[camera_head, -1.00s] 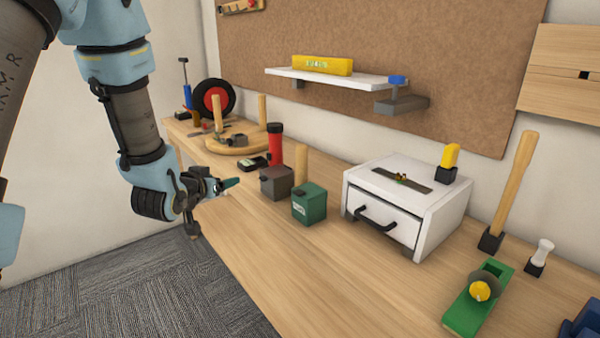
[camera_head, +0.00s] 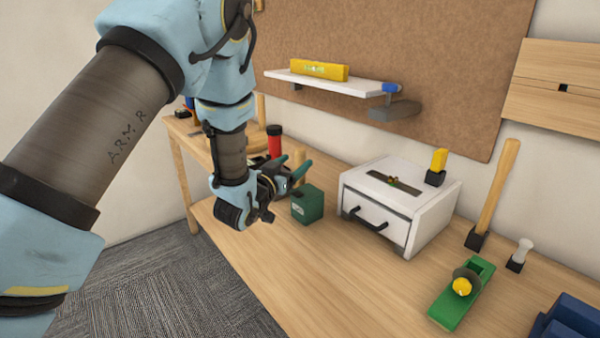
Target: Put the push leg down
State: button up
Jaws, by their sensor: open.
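My gripper (camera_head: 294,172) is open over the workbench, its teal-tipped fingers apart. It appears just above and behind the green block (camera_head: 308,205), overlapping the upright wooden post there. I see nothing clearly held between the fingers. I cannot tell which object is the push leg. A long wooden handle (camera_head: 495,188) stands in a dark base at the right, and a short white-topped piece (camera_head: 522,252) stands beside it. My arm hides part of the bench's far left.
A white drawer box (camera_head: 400,207) with a yellow-handled piece (camera_head: 438,160) on top stands mid-bench. A green plane-like tool (camera_head: 461,293) lies at front right, near a blue object (camera_head: 566,320). A shelf (camera_head: 330,82) juts from the wall. The front middle of the bench is clear.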

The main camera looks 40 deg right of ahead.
aim_at(297, 159)
jog(key=p+x, duration=0.1)
jog(key=x, duration=0.3)
jog(key=shift+r, duration=0.1)
jog(key=shift+c, duration=0.3)
grip_shut()
dwell(0.5)
